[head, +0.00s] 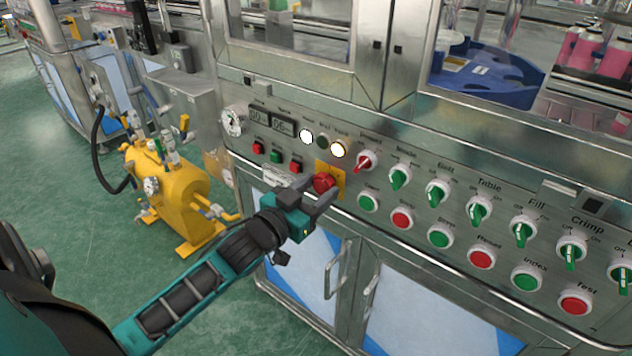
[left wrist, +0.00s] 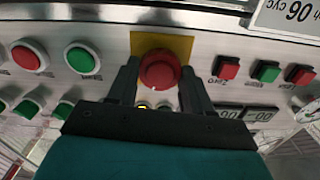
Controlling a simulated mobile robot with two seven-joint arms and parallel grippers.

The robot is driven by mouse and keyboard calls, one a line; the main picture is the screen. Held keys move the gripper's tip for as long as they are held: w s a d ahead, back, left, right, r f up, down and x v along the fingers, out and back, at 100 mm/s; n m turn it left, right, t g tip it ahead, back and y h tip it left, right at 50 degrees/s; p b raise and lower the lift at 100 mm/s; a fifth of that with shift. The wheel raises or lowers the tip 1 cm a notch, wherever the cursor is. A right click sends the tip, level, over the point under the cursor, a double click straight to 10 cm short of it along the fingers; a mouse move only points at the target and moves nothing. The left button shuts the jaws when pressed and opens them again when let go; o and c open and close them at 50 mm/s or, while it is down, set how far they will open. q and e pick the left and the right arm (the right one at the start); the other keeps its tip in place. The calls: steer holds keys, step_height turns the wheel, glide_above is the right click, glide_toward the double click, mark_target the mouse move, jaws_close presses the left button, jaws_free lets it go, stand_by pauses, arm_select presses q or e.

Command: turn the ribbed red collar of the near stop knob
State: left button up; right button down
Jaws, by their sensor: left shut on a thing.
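The near stop knob (head: 324,183) is a red mushroom knob on a yellow square plate, set in the steel control panel. It also shows in the left wrist view (left wrist: 159,70), in front of the yellow plate (left wrist: 178,43). My left gripper (head: 318,191) reaches the knob from the lower left. In the left wrist view the fingers of my left gripper (left wrist: 160,82) stand on either side of the knob, shut on it. The ribs of the collar are too small to make out. My right gripper is not in view.
The panel carries green buttons (head: 368,202), red buttons (head: 402,218) and several green selector switches (head: 400,176) right of the knob. Small red and green square buttons (head: 275,156) and a gauge (head: 232,121) sit to its left. Cabinet door handles (head: 334,274) stick out below. A yellow tank (head: 172,196) stands at left.

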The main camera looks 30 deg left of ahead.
arm_select(q)
steer(key=m+p, duration=0.1)
steer(key=m, duration=0.1)
steer(key=shift+r+m+p, duration=0.15)
steer(key=shift+m+p, duration=0.2)
steer(key=shift+m, duration=0.05)
steer(key=shift+m+p, duration=0.35)
steer(key=shift+m, duration=0.25)
steer(key=o, duration=1.1)
steer(key=shift+c, duration=0.2)
steer(key=s+a+p, duration=0.1)
steer(key=s, duration=1.1)
steer(key=shift+s+p, duration=0.3)
steer(key=shift+s, duration=0.1)
